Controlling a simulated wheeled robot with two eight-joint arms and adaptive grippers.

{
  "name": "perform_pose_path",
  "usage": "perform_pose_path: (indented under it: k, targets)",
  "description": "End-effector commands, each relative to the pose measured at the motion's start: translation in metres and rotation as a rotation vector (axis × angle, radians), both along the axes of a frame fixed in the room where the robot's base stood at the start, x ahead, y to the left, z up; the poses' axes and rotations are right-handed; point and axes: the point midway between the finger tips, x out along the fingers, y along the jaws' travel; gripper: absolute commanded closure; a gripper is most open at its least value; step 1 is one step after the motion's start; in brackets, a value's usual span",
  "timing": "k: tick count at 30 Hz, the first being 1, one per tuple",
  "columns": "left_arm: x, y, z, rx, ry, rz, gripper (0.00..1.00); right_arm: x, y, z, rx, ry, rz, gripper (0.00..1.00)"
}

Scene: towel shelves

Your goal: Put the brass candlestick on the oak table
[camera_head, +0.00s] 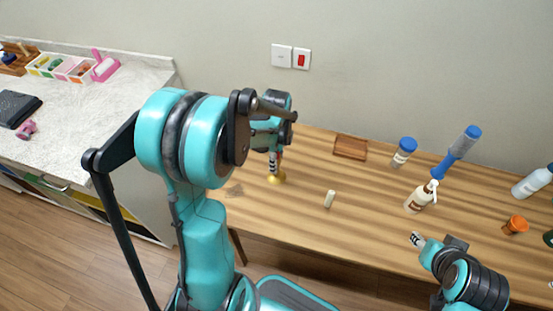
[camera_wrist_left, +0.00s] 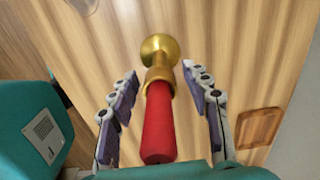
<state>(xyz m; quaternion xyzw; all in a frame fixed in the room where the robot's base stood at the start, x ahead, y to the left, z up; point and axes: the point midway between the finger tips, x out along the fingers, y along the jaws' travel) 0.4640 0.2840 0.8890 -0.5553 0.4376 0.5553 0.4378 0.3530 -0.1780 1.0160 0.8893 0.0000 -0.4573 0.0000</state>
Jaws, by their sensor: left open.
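The brass candlestick (camera_head: 276,178) has its round base on the wood-grained table (camera_head: 318,150), near its left end. In the left wrist view the candlestick (camera_wrist_left: 160,50) holds a thick red candle (camera_wrist_left: 158,125). My left gripper (camera_head: 274,158) is above the base, pointing down. In the left wrist view its open fingers (camera_wrist_left: 160,78) are on either side of the candlestick and candle, with a visible gap on both sides. My arm partly hides the candle in the head view. My right gripper (camera_head: 437,243) is at the table's front right edge; its jaw opening is unclear.
A small pale cylinder (camera_head: 329,199), a wooden tray (camera_head: 350,147), a pump bottle (camera_head: 421,196), blue-capped bottles (camera_head: 403,152) and an orange-capped jar (camera_head: 515,225) stand to the right. A pale counter (camera_head: 90,120) with a divided box is at left.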

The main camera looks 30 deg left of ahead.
Motion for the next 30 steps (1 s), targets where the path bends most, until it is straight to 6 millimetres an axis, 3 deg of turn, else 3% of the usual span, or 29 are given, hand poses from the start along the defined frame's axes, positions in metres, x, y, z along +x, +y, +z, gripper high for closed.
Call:
perform_pose_path:
  k: [5, 15, 24, 30]
  targets:
    - [0.000, 0.000, 0.013, 0.000, 0.000, 0.000, 0.52, 0.000, 0.000, 0.008, 0.000, 0.000, 0.000, 0.60]
    - [0.000, 0.000, 0.087, 0.000, 0.000, 0.000, 0.52, 0.000, 0.000, 0.034, 0.000, 0.000, 0.000, 0.60]
    - [-0.001, -0.001, 0.123, 0.001, -0.003, 0.007, 0.52, 0.000, 0.000, 0.044, 0.000, 0.000, 0.000, 0.60]
    - [-0.020, -0.023, 0.145, 0.009, -0.101, 0.210, 0.52, 0.000, 0.000, 0.044, 0.000, 0.000, 0.000, 0.60]
